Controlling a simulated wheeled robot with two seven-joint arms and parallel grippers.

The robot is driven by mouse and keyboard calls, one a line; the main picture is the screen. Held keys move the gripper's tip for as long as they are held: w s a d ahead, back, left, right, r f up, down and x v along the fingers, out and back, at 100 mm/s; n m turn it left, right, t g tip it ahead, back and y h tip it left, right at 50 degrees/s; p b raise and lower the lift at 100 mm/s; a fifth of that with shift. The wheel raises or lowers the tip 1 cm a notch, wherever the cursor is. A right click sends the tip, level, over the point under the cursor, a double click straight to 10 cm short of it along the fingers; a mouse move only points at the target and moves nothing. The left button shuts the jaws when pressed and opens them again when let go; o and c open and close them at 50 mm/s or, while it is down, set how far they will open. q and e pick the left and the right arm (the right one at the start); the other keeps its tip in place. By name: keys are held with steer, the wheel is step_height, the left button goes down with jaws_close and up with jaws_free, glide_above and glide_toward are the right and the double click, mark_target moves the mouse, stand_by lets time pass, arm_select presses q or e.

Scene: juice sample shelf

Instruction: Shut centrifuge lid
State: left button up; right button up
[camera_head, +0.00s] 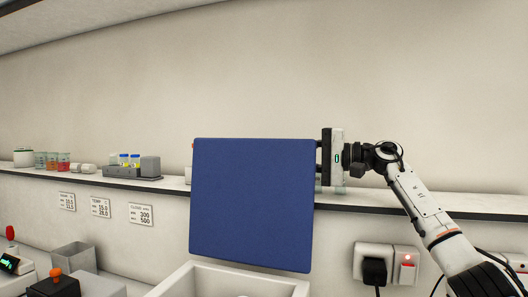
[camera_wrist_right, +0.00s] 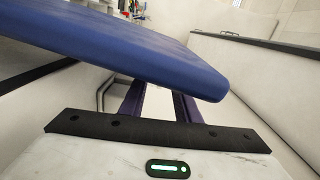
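The blue centrifuge lid (camera_head: 253,205) stands raised, nearly upright, above the white open-topped centrifuge body (camera_head: 178,281) at the bottom of the head view. My right gripper (camera_head: 321,156) is at the lid's upper right edge, its fingers pointing left and their tips hidden behind the lid. In the right wrist view the lid (camera_wrist_right: 120,45) crosses over the fingers (camera_wrist_right: 158,102), which are apart with a gap and nothing seen between them. Whether they touch the lid I cannot tell. My left gripper is not in view.
A wall shelf (camera_head: 430,207) runs behind the lid, with beakers (camera_head: 52,161), a grey rack (camera_head: 121,171) and small bottles on it. A grey bin (camera_head: 74,258) and a device with an orange knob (camera_head: 55,272) stand at lower left. A socket (camera_head: 374,262) is on the wall at right.

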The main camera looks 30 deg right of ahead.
mark_target(267, 155)
steer(key=shift+p+x, duration=0.3)
steer(key=shift+x, duration=1.6)
jaws_close()
